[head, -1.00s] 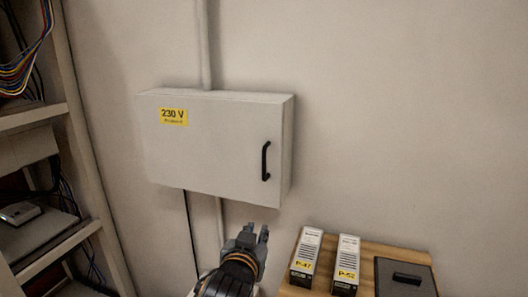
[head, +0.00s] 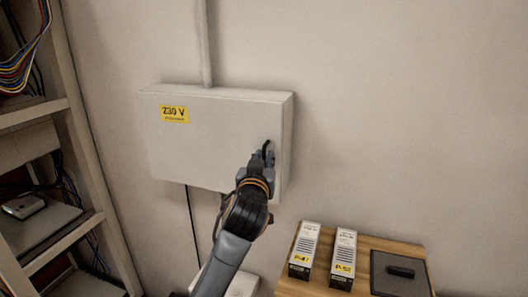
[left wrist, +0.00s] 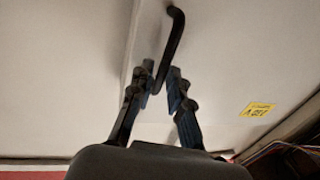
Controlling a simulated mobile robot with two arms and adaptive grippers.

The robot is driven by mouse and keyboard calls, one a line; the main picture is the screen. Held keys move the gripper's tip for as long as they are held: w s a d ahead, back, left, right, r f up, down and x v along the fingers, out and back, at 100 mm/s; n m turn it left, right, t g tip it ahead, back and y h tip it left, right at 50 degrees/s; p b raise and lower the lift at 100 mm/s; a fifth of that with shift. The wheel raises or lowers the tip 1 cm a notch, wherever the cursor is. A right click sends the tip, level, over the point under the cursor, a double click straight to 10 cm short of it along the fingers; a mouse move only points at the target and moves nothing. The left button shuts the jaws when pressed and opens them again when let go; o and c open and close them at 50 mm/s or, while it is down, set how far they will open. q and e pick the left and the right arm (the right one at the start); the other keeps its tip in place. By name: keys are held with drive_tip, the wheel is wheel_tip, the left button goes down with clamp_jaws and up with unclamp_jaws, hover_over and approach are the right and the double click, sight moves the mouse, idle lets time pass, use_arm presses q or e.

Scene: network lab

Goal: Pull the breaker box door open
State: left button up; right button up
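The breaker box (head: 215,140) is a light grey wall box with a yellow 230 V label (head: 174,115), and its door is shut. The black bar handle (head: 266,147) is on the right side of the door; its lower part is hidden by my gripper in the head view. My left gripper (head: 262,158) is at the handle. In the left wrist view my left gripper (left wrist: 162,76) has its fingers apart, one on each side of the handle (left wrist: 174,38), with some gap showing. My right gripper is out of view.
A wooden surface (head: 375,243) at the lower right bears two labelled modules (head: 304,250) and a dark plate with a handle (head: 400,275). A shelf rack (head: 95,180) with cables stands at the left. The wall right of the box is clear.

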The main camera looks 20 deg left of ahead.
use_arm(q)
drive_tip(key=shift+w+a, duration=0.1)
drive_tip(key=shift+w, duration=0.65)
clamp_jaws()
